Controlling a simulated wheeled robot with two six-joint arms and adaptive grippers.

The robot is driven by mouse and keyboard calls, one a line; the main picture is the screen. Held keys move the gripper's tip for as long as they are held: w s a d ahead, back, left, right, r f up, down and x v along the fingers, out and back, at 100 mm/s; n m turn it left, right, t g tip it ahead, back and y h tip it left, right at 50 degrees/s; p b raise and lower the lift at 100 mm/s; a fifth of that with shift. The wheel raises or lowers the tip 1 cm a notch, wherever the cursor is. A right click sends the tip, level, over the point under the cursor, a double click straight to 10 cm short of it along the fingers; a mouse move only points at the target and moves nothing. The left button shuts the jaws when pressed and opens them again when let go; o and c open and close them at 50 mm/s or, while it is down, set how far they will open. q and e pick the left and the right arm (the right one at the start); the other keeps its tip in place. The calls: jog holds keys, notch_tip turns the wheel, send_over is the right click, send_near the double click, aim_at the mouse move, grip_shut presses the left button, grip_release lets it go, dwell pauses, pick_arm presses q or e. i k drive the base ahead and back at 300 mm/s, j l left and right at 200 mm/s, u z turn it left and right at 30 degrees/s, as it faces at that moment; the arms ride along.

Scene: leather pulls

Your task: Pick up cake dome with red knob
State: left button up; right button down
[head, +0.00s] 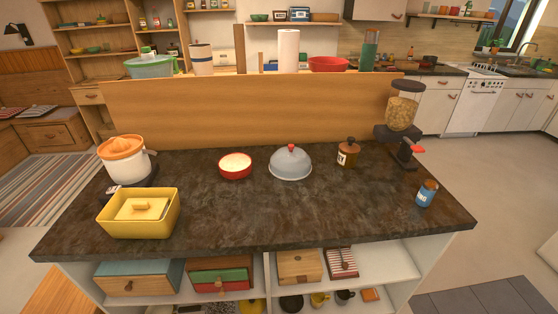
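The cake dome (290,165) is a grey, rounded cover with a small red knob (291,148) on top. It sits upright near the back middle of the dark stone counter (265,208) in the head view. Nothing touches it from above, and its knob is in plain sight. What lies under the dome cannot be made out. Neither of my grippers shows in this view.
A red bowl (235,166) stands just left of the dome, and a brown jar (348,153) to its right. A yellow butter dish (139,213), juicer (125,160), cereal dispenser (403,115) and blue bottle (427,193) stand farther out. A wooden panel (255,112) rises behind. The front middle is clear.

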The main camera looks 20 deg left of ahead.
aim_at(291, 162)
jog(key=i+l, duration=0.15)
jog(key=l, duration=0.2)
jog(key=i+l+u, duration=0.1)
jog(key=l, duration=0.25)
jog(key=i+l, duration=0.2)
jog(key=l, duration=0.2)
jog(key=i+l+u, duration=0.1)
jog(key=l, duration=0.25)
